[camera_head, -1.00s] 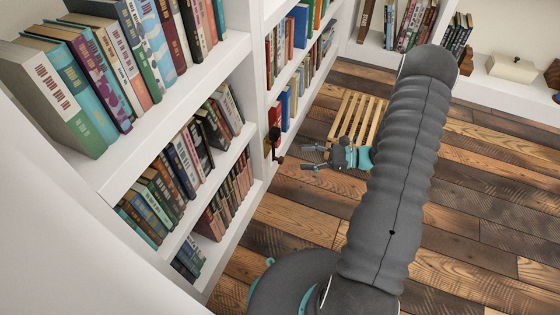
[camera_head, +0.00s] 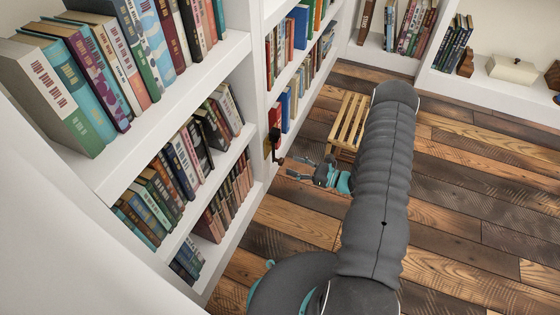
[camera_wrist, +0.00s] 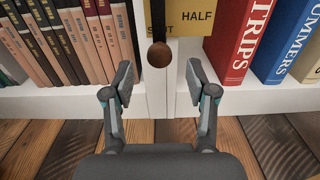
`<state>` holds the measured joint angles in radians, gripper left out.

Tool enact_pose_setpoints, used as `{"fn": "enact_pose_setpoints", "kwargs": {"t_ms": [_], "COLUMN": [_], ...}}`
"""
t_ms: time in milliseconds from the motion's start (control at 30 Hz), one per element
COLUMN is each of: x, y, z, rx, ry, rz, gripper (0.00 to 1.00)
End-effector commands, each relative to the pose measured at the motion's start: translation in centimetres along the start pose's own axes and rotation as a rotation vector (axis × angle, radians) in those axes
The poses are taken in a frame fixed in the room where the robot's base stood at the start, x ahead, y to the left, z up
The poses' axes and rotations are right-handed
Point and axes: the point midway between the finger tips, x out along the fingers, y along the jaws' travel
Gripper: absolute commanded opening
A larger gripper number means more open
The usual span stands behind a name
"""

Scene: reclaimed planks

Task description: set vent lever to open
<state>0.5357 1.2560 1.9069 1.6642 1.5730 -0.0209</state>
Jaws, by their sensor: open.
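The vent lever (camera_wrist: 158,22) is a dark bar ending in a round brown knob (camera_wrist: 159,54). It hangs down in front of a yellow plate (camera_wrist: 232,40) lettered HALF, and it partly covers a word that looks like SHUT. No OPEN mark is visible, as the plate's top is cut off. In the head view the lever (camera_head: 276,140) is on the bookcase upright. My gripper (camera_wrist: 160,88) is open, its fingers apart on either side below the knob, holding nothing. In the head view my gripper (camera_head: 289,168) is close to the lever; contact cannot be told.
Books stand on both sides of the upright, with red (camera_wrist: 238,40) and blue (camera_wrist: 288,40) ones at right. A slatted wooden piece (camera_head: 347,122) stands behind my gripper. The plank floor (camera_head: 470,190) is clear to the right.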

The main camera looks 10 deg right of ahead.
Motion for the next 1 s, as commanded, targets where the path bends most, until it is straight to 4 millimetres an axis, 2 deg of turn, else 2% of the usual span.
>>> {"fn": "enact_pose_setpoints", "kwargs": {"t_ms": [100,300,500,767,1000], "x": [2.3,4.9,5.9,6.0,6.0], "y": [0.1,0.0,0.0,0.0,0.0], "z": [0.0,0.0,0.0,0.0,0.0], "rx": [-0.001,-0.001,0.000,0.000,0.000], "ry": [0.000,0.000,0.000,0.000,0.000], "rz": [0.005,0.003,0.001,0.001,0.001], "gripper": [0.57,0.57,0.57,0.57,0.00]}}
